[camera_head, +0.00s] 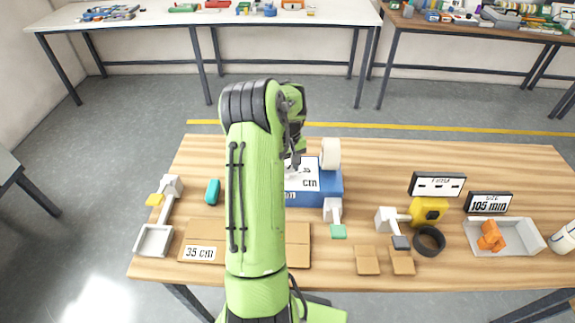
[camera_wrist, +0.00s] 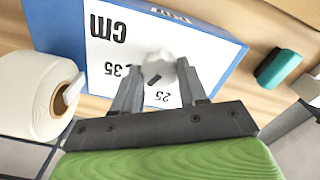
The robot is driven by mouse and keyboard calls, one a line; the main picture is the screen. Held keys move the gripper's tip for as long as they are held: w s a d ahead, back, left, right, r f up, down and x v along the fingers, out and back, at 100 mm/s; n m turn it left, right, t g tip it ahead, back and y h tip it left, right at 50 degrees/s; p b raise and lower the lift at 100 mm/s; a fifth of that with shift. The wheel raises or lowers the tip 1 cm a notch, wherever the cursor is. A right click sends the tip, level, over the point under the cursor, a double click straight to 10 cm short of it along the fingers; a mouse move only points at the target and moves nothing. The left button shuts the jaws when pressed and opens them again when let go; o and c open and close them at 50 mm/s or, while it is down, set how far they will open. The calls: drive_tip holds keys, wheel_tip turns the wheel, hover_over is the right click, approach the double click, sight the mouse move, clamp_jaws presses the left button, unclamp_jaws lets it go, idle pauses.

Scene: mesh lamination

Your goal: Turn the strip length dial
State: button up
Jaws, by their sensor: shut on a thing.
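The strip length dial (camera_wrist: 158,68) is a pale grey knob with a dark mark, set on a white face. The face (camera_wrist: 125,45) carries the printed words "cm", "35" and "25" and sits on a blue box (camera_wrist: 217,36). My gripper (camera_wrist: 160,84) is shut on the dial, with one finger on each side of it. In the head view the blue box (camera_head: 325,190) stands at the middle of the table, and my arm covers its left part. The dial and my fingertips are hard to make out there.
A white roll (camera_head: 331,153) stands at the box's right end. A teal block (camera_head: 212,192) lies left of my arm. A "35 cm" card (camera_head: 200,253) lies in front. A yellow tool (camera_head: 428,211), a black ring (camera_head: 430,241) and a tray (camera_head: 478,238) are to the right.

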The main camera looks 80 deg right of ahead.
sight(287, 169)
drive_tip(key=m, duration=0.6)
drive_tip(key=shift+p, duration=0.4)
drive_tip(key=shift+m, duration=0.3)
drive_tip(key=o, duration=1.1)
drive_tip(key=shift+c, duration=0.2)
wheel_tip(287, 169, up, 16)
drive_tip(key=p, duration=0.2)
drive_tip(key=shift+f, duration=0.1)
